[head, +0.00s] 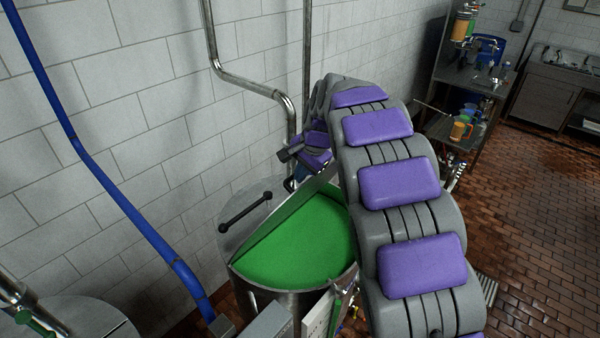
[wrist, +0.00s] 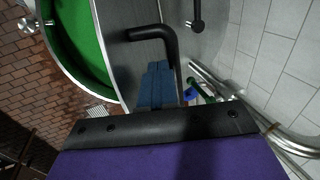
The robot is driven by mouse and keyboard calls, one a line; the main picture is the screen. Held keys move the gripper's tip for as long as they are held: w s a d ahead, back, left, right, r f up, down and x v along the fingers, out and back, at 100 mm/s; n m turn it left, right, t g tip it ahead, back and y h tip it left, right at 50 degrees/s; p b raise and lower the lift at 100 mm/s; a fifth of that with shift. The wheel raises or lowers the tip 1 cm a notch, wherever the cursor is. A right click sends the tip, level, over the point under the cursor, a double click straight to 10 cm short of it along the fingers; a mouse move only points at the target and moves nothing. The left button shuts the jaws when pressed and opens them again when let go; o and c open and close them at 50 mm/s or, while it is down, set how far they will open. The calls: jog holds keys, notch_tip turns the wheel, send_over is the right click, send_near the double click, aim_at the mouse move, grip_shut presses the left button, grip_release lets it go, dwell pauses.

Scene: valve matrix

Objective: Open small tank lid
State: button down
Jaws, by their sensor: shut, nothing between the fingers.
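The small tank (head: 300,303) is a round metal vessel with green contents (head: 295,240) showing through its open half. A lid panel (head: 277,222) stands raised along the middle of the tank, tilted up from the opening. In the wrist view, the grey lid face (wrist: 120,75) carries a bent black handle (wrist: 152,34). My gripper (head: 288,154) is at the far side of the raised panel, partly hidden by my arm. Its blue fingers (wrist: 157,68) are shut and empty, close beside the handle; I cannot tell if they touch it.
The other lid half lies flat with a black bar handle (head: 245,206). A metal pipe (head: 262,88) runs down the tiled wall behind the tank. A blue pipe (head: 120,190) crosses at left. A shelf (head: 465,92) stands far right, with open brick floor (head: 540,230) before it.

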jog(key=shift+w+r+p, duration=0.3)
jog(key=shift+w, duration=0.05)
jog(key=w+a+p, duration=0.3)
jog(key=w+a, duration=0.1)
jog(key=shift+r, duration=0.35)
jog(key=shift+r, duration=0.15)
